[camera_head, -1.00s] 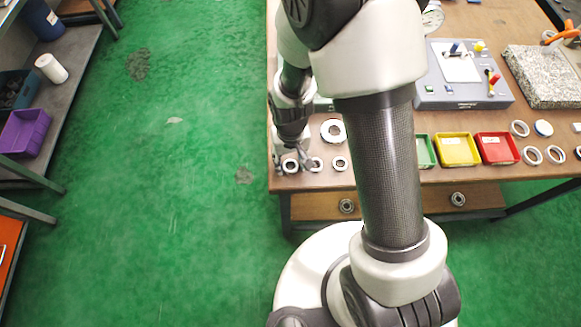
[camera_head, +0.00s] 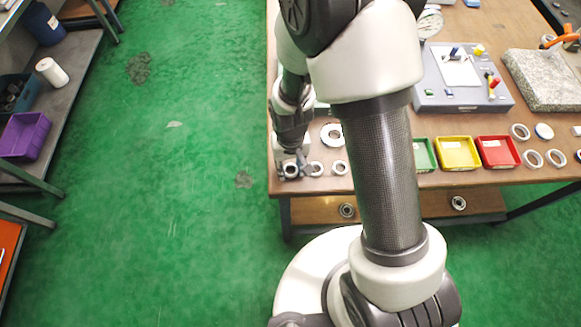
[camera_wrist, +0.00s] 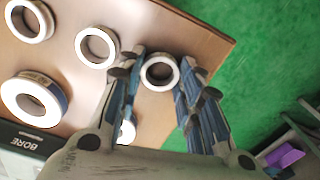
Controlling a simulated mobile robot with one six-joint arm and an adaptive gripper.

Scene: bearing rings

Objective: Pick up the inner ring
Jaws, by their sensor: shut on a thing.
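The inner ring (camera_wrist: 161,87) is a small pale metal ring with an open bore. In the wrist view it sits between the fingertips of my gripper (camera_wrist: 162,71), which is shut on it from both sides. In the head view my gripper (camera_head: 292,169) is at the bench's front left corner, with the ring (camera_head: 291,177) between its fingers. I cannot tell whether the ring is clear of the bench top.
Two similar small rings (camera_head: 316,174) (camera_head: 339,173) stand in a row just right of my gripper, with a larger ring (camera_head: 325,140) behind. Green, yellow and red bins (camera_head: 458,164) lie farther right. The bench's left and front edges are close to the gripper.

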